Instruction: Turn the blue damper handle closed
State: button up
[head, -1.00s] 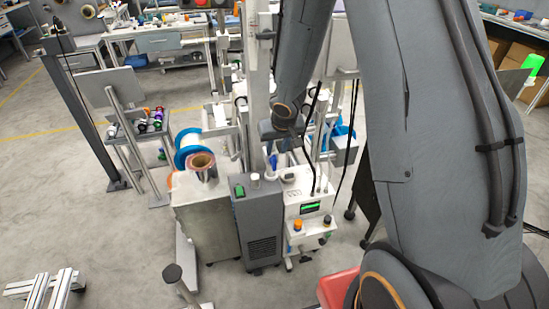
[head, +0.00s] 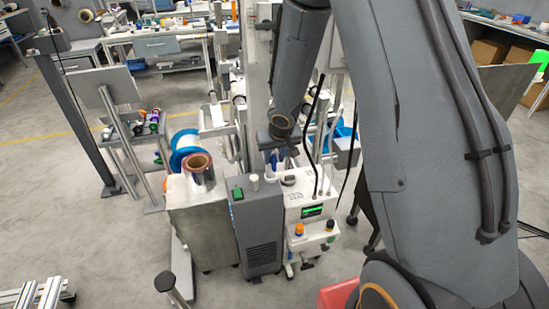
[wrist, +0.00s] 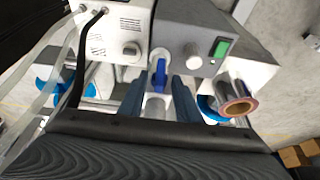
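The blue damper handle (wrist: 160,72) shows in the wrist view in front of a white round fitting, above a pale upright pipe (wrist: 154,105). My gripper (wrist: 159,80) is open, with one blue-grey finger on each side of the handle. Gaps show between the handle and both fingers; I cannot tell how far the fingers reach along it. In the head view my wrist hangs over the gap behind the grey box and the white box. A small blue piece shows below it there, too small to tell handle from finger.
A grey box (head: 258,225) with a green switch stands beside a white box (head: 309,210) with a lit display. A blue-rimmed reel (head: 184,152) is at the left. Thin posts and black cables crowd the wrist. Open floor lies at the left.

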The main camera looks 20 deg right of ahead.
jog(key=shift+c, duration=0.3)
grip_shut()
